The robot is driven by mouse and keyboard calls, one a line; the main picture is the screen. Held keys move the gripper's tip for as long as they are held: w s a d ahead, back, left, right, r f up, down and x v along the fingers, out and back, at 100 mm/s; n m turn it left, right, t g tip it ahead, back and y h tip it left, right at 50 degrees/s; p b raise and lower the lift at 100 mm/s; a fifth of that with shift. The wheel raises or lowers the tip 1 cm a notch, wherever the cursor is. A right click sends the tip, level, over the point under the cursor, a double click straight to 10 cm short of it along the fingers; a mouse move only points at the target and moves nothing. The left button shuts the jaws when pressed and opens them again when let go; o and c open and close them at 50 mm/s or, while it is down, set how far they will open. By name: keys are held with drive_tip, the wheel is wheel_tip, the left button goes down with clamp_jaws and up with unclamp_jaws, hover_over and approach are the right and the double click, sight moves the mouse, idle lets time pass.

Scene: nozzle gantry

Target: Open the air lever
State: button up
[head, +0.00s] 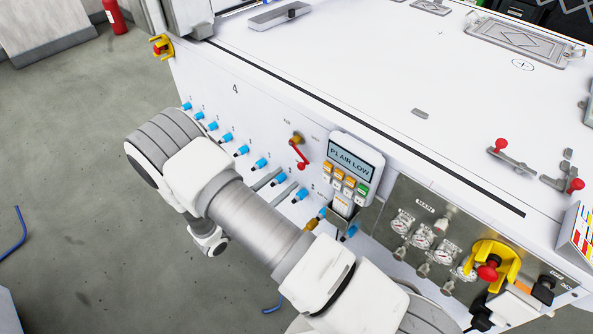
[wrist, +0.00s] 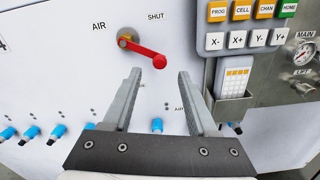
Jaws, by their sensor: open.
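The air lever (head: 300,153) is a red handle on a brass pivot, on the white front panel left of the control pendant. In the wrist view the red lever (wrist: 146,56) points right and slightly down from its pivot, with its round knob end at the right. The panel reads "AIR" left of the pivot and "SHUT" above right. My gripper (wrist: 157,75) is open and empty, its two grey fingers pointing at the panel. The knob shows just above and between the fingertips; I cannot tell how deep the gap is. In the head view my arm hides the gripper.
The pendant (head: 352,160) reads "P1 AIR LOW". Its keys also show in the wrist view, above a holder with a calculator-like device (wrist: 236,80) close to the right finger. A row of blue fittings (head: 241,150) sticks out below the lever. Gauges (head: 422,236) sit further right.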

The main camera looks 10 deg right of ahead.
sight(299, 168)
drive_tip(key=x, duration=0.5)
drive_tip(key=shift+w+d, duration=0.25)
drive_tip(key=shift+d, duration=0.05)
clamp_jaws()
idle(1.1)
